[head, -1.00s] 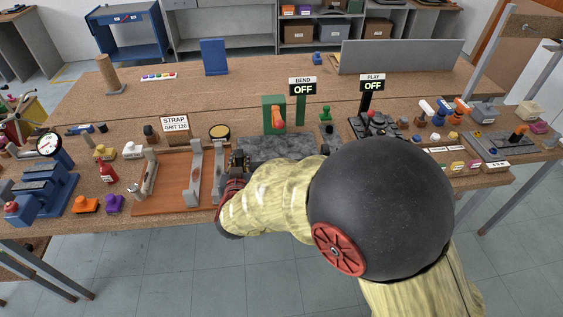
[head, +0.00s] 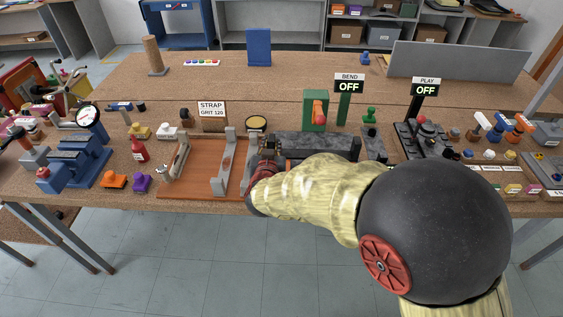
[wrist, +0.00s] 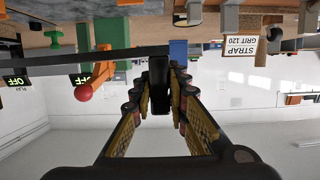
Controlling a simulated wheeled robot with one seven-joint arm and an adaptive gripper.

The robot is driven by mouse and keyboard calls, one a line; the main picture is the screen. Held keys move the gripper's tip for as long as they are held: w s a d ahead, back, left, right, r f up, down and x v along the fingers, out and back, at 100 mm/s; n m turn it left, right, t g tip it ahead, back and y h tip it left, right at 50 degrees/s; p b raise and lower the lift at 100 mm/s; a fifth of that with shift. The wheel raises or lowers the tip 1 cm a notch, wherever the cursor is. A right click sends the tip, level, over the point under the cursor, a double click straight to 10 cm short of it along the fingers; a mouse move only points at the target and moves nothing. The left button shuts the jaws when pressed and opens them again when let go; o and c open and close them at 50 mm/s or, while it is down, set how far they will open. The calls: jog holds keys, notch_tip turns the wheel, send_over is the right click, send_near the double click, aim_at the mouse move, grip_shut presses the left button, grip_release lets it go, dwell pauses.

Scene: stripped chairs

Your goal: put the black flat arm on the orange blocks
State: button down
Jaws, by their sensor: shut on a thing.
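My gripper (wrist: 160,95) is shut on the black flat arm (wrist: 70,62), which reaches out to the left as a long level bar in the wrist view. In the head view my gripper is mostly hidden behind my sleeve and wrist. A dark bar (head: 318,155), likely the same arm, shows just above my sleeve, in front of the grey stone-like block. A low orange block (head: 113,180) sits near the table's front edge at the left, beside a purple one. I cannot tell which other pieces count as the orange blocks.
An orange-brown board (head: 190,185) with grey upright brackets lies left of my wrist. A green stand (head: 315,108) with an orange lever rises behind the grey block (head: 300,142). A blue vise (head: 75,158) stands at the left. The table's back middle is mostly clear.

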jog(key=f, duration=0.1)
jog(key=w+d+f+b, duration=0.1)
jog(key=w+d+f, duration=0.1)
jog(key=shift+w+d+f, duration=0.1)
jog(key=shift+f, duration=0.2)
jog(key=shift+w+d+f+b, duration=0.1)
jog(key=shift+f+b, duration=0.4)
jog(key=shift+f, duration=0.45)
jog(key=shift+w+d+f+b, duration=0.1)
jog(key=shift+f+b, duration=0.35)
jog(key=shift+f, duration=0.55)
jog(key=c, duration=1.8)
grip_release()
jog(key=shift+s+f, duration=0.1)
jog(key=shift+o, duration=0.3)
